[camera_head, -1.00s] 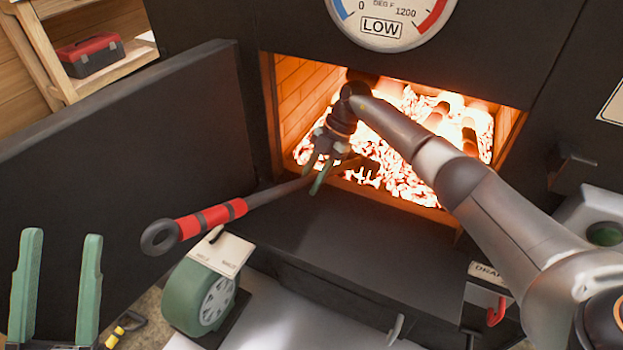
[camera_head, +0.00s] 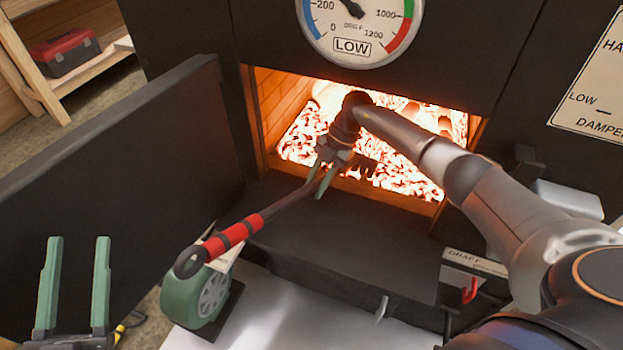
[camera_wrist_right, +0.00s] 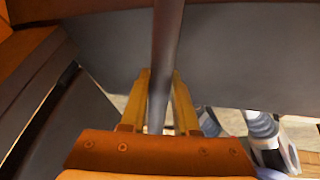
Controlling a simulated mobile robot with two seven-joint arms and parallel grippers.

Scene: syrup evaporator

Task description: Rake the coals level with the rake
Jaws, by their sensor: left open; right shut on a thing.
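The rake (camera_head: 240,229) has a dark shaft, a red-banded grip and a looped end that points to the lower left. Its toothed head (camera_head: 362,168) shows at the front edge of the coals. My right gripper (camera_head: 325,180) is shut on the shaft just outside the firebox opening. The right wrist view also shows the shaft (camera_wrist_right: 167,60) between the fingers. The glowing coals (camera_head: 400,183) cover the firebox floor; my right arm hides part of them. My left gripper (camera_head: 75,285) is open and empty at the lower left, apart from the rake.
The open firebox door (camera_head: 120,190) stands at the left. A green wheel-like device (camera_head: 205,295) sits below the rake's grip. The temperature gauge (camera_head: 355,25) is above the opening. A draft label and red hook (camera_head: 470,290) are at the lower right. A toolbox (camera_head: 65,52) rests on a shelf.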

